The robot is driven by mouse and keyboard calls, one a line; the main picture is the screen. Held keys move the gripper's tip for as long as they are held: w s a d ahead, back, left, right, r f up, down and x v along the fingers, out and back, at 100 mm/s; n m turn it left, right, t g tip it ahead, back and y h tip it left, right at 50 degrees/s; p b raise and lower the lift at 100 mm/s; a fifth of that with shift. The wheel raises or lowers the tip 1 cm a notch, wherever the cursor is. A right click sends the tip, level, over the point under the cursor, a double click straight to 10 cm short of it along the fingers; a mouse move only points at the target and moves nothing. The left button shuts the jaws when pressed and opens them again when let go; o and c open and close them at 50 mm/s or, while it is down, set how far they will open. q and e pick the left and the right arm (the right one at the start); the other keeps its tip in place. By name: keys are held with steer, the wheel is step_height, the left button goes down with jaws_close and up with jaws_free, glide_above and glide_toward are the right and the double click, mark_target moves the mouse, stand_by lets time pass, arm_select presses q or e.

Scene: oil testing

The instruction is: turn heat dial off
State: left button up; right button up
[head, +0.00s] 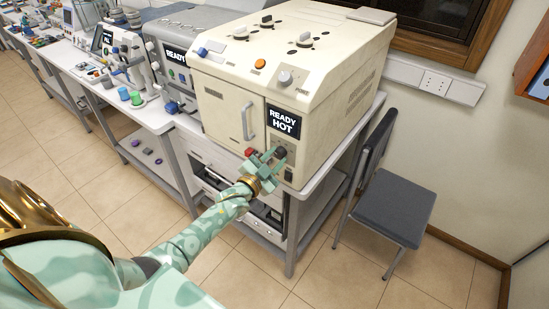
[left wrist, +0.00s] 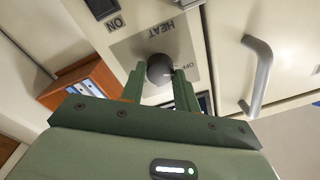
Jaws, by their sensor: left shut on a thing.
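The heat dial (left wrist: 160,67) is a dark round knob on a panel marked HEAT and OFF in the left wrist view. It sits low on the front of the cream oven-like machine (head: 226,93), and in the head view its dark edge (head: 281,152) shows behind my gripper. My left gripper (head: 273,160) is shut on the dial, with one green finger on each side of it in the left wrist view (left wrist: 158,76). The machine's display (head: 284,122) reads READY HOT. The dial's exact setting is hard to read. My right gripper is not in view.
A vertical door handle (head: 247,122) stands out left of the display. A grey chair (head: 395,205) stands to the right. A grey machine (head: 178,50) stands to the left. The floor in front is clear.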

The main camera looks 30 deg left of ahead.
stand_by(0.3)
arm_select(q)
steer(key=o, duration=1)
steer(key=s, duration=1.6)
steer(key=shift+s+a+f, duration=0.2)
steer(key=shift+a+f, duration=0.15)
steer(key=shift+a, duration=0.05)
